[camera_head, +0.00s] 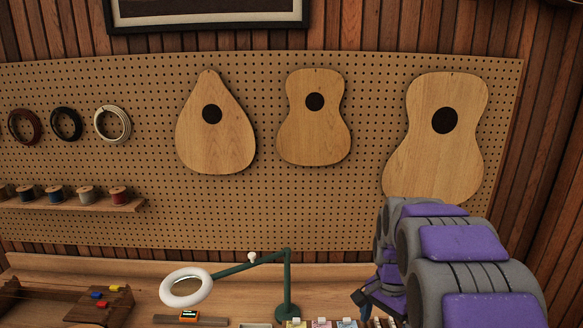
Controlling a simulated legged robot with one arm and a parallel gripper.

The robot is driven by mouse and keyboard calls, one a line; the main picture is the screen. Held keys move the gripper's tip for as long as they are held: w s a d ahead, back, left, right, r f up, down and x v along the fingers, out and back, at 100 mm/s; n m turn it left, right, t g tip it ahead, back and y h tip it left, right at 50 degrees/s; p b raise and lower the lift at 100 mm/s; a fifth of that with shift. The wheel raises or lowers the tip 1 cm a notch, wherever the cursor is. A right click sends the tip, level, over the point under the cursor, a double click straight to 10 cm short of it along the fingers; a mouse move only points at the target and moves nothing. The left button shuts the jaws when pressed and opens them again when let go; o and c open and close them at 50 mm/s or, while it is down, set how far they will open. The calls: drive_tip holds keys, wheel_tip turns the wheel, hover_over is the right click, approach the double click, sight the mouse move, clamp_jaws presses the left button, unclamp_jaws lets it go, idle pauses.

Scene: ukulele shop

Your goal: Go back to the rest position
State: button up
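My arm rises in the lower right of the head view, grey with purple pads, reaching over the workbench (236,268) toward the wall. At its far end a small dark part of my gripper (368,298) shows low over the bench. The arm links hide most of the gripper, so I cannot see whether its fingers are apart or hold anything.
A ring magnifier lamp (187,287) on a green stand (287,285) stands left of my arm. Small packets (321,323) lie near its foot. A pegboard (265,210) behind holds guitar-shaped wooden plates (315,140), coils (113,125) and a spool shelf (70,203).

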drive_tip(key=s+a+n, duration=0.3)
drive_tip(key=s+n, duration=0.2)
drive_tip(key=s, duration=1.1)
drive_tip(key=s+a+n, duration=0.3)
drive_tip(key=s+n, duration=0.2)
drive_tip(key=s, duration=1.1)
drive_tip(key=shift+a+r+g, duration=0.25)
drive_tip(key=shift+a+g, duration=0.15)
